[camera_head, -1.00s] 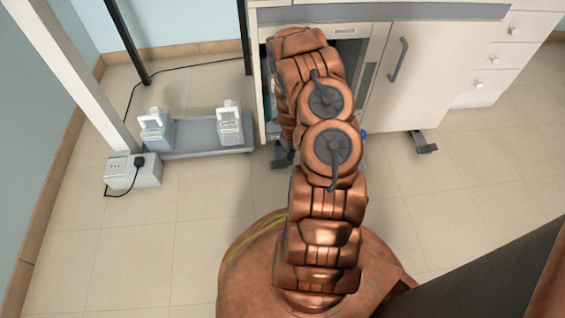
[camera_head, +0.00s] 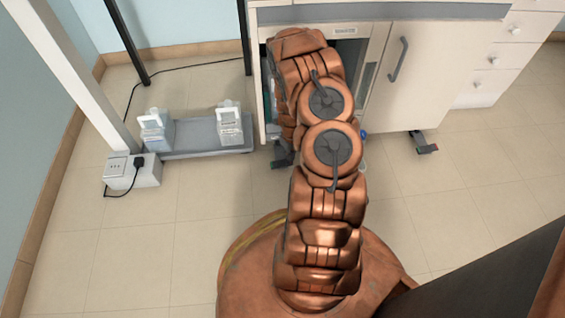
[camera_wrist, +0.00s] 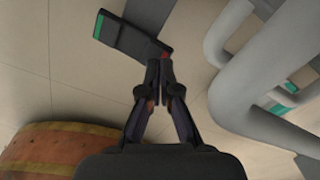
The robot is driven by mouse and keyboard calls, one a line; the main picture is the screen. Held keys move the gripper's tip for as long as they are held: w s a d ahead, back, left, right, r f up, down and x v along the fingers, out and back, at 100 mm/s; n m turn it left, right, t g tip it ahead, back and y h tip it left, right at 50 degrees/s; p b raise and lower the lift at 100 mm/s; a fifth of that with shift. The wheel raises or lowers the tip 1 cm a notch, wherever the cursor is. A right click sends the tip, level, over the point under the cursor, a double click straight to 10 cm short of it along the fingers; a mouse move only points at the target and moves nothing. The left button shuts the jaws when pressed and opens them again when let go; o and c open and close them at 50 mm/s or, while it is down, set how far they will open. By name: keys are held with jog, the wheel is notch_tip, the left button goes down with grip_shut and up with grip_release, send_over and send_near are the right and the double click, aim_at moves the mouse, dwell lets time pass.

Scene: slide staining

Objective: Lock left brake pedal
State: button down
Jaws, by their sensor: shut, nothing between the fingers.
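A dark brake pedal (camera_wrist: 124,36) with a green end and a red end lies across the top of the wrist view. My gripper (camera_wrist: 159,70) is shut and empty, with its fingertips just below the pedal's red end. They look close to it, but I cannot tell whether they touch. In the head view a grey foot (camera_head: 281,158) shows at the cabinet's left, partly behind my arm, which hides my gripper. Another foot with a dark pedal (camera_head: 424,146) stands at the cabinet's right.
The white cabinet (camera_head: 410,75) stands ahead. Thick grey tubes (camera_wrist: 245,100) are close on the right in the wrist view. A low grey tray (camera_head: 185,148) with two bottles and a power socket box (camera_head: 135,172) are at the left. Open floor lies in front.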

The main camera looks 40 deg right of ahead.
notch_tip(320, 180, up, 8)
jog(key=p, duration=0.2)
dwell(0.8)
jog(key=shift+s+f, duration=0.1)
dwell(0.4)
